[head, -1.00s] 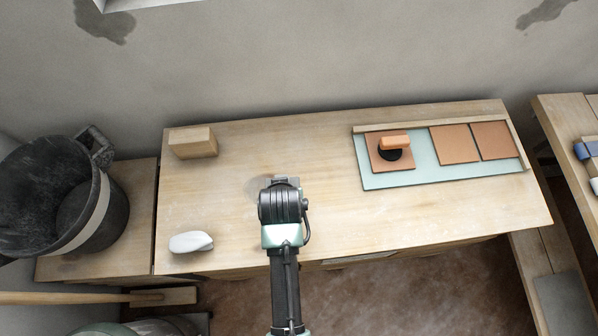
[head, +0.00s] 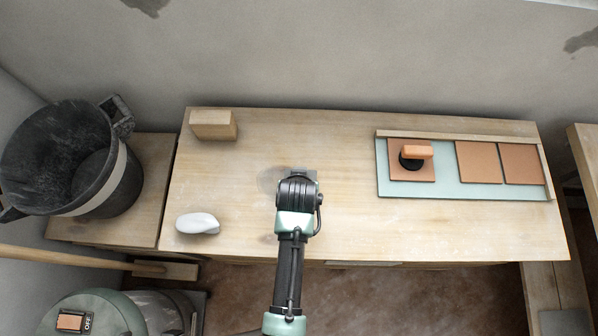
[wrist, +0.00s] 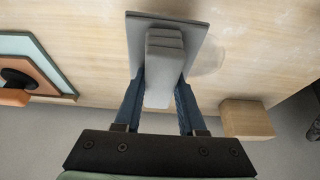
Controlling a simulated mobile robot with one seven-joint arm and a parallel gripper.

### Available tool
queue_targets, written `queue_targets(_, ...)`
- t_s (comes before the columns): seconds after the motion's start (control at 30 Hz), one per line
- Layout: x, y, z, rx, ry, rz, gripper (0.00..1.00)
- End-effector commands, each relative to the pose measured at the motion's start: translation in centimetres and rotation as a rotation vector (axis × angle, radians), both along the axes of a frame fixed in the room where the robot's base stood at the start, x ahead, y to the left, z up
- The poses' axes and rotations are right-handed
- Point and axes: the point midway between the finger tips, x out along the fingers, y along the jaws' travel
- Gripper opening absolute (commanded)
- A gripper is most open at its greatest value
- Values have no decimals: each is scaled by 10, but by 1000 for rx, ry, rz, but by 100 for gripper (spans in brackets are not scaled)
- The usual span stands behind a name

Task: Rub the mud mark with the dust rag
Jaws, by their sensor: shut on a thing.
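The mud mark (head: 271,180) is a faint grey smudge on the wooden bench top, just left of my gripper in the head view. It also shows faintly in the wrist view (wrist: 208,60), right of the plate-like pad. My gripper (wrist: 163,85) is shut on the dust rag (wrist: 137,30), a grey flat pad with a raised grip between the two blue fingers. The pad is at or close above the bench; contact is not clear. In the head view my gripper (head: 298,178) hides most of the rag.
A wooden block (head: 213,125) stands at the back left, a white rounded object (head: 198,223) at the front left. A pale green board (head: 440,189) with terracotta tiles and an orange-handled tool (head: 417,152) lies right. A black bucket (head: 122,185) stands left.

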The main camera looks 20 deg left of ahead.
Motion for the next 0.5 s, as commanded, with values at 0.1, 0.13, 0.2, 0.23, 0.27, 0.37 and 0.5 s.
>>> queue_targets(0.1,0,0,-23,0,0,0,0)
queue_targets(0.13,1,0,-27,0,-1,0,0)
queue_targets(0.2,0,0,-37,-1,0,-1,0)
queue_targets(0.23,0,0,-41,-1,0,-1,0)
queue_targets(0.27,-1,4,-36,0,-1,2,0)
queue_targets(0.37,-5,19,-32,1,-1,4,0)
queue_targets(0.5,-11,38,-33,-1,0,4,0)
